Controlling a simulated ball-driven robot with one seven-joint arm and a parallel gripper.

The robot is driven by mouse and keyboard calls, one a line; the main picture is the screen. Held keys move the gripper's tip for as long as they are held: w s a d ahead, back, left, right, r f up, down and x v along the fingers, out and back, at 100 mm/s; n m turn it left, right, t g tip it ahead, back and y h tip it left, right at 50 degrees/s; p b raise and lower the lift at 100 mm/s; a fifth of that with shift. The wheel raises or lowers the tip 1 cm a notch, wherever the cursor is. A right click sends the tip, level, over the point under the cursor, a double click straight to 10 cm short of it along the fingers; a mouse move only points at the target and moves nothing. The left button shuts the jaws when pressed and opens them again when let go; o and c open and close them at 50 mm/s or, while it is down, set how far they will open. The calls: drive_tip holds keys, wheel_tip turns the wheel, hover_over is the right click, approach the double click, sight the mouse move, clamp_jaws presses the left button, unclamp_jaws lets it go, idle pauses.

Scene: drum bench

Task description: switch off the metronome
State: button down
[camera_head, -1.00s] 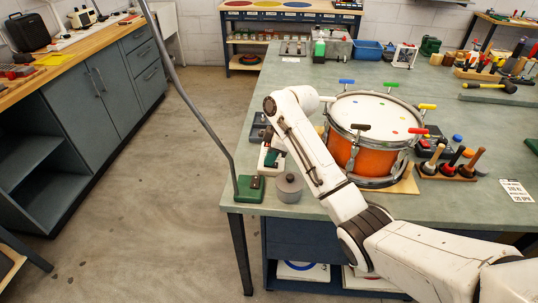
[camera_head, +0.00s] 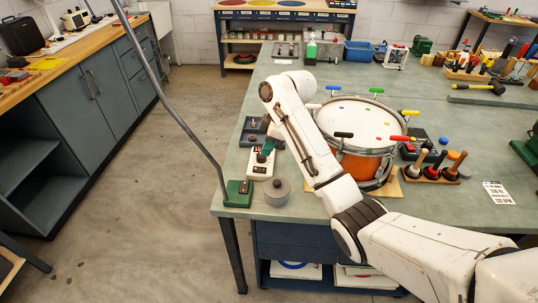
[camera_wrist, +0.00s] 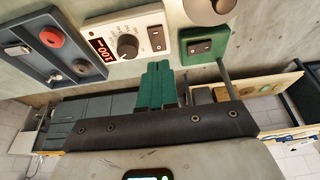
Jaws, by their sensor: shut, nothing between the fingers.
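The metronome is a white box (camera_head: 258,166) near the front left corner of the bench in the head view. The wrist view shows its white face (camera_wrist: 147,23) with a red lit display reading what looks like 100, a dark round knob and a small two-dot panel at its right end. My gripper (camera_wrist: 158,68) has green fingers, pressed together and empty. In the wrist view they point at the metronome's near edge, below the knob and panel. In the head view the green fingers (camera_head: 267,147) appear over the metronome. Contact cannot be told.
A dark tray with a red knob (camera_wrist: 51,37) is left of the metronome. A green base with a metal rod (camera_head: 238,194) and a grey round weight (camera_head: 277,191) stand close by. An orange drum (camera_head: 362,164) and mallet rack (camera_head: 432,175) are to the right.

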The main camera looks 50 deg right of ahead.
drive_tip(key=p+v, duration=0.1)
drive_tip(key=v, duration=0.5)
drive_tip(key=shift+r+p, duration=0.35)
drive_tip(key=shift+r, duration=0.1)
drive_tip(key=w+n, duration=0.1)
drive_tip(key=n, duration=0.5)
drive_tip(key=w+a+n+g+h+p, duration=0.1)
drive_tip(key=n, duration=0.5)
drive_tip(key=w+a+n+g, duration=0.1)
drive_tip(key=n, duration=0.5)
drive_tip(key=shift+w+r+h, duration=0.15)
drive_tip(key=shift+r+h, duration=0.15)
drive_tip(key=shift+r, duration=0.05)
